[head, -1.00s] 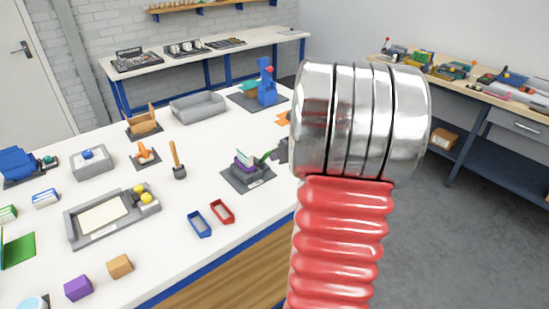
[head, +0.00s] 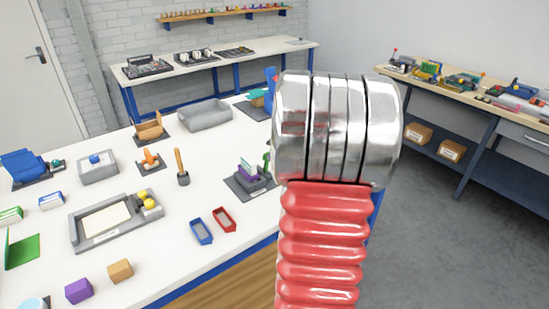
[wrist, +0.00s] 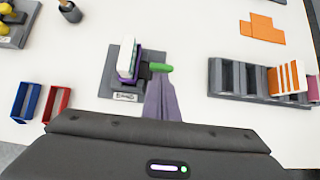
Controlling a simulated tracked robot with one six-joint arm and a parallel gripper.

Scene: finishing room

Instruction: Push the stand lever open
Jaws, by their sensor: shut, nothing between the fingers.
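The stand (head: 247,181) is on the white table in the head view, partly beside my arm. It has a dark grey base, a purple holder and a white block. Its green lever (head: 267,157) shows at its right side, close to my arm's edge. In the wrist view the stand (wrist: 113,82) is left of centre, with the green lever (wrist: 161,68) sticking out to the right. My gripper (wrist: 160,82) is shut and empty, its tips just on the near side of the lever. I cannot tell whether they touch it. My arm hides the gripper in the head view.
Blue (head: 201,231) and red (head: 224,220) small trays lie near the table's front edge. In the wrist view a grey rack (wrist: 232,82) with dividers stands right of the stand, and an orange flat piece (wrist: 262,32) lies beyond. Bare table lies between stand and rack.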

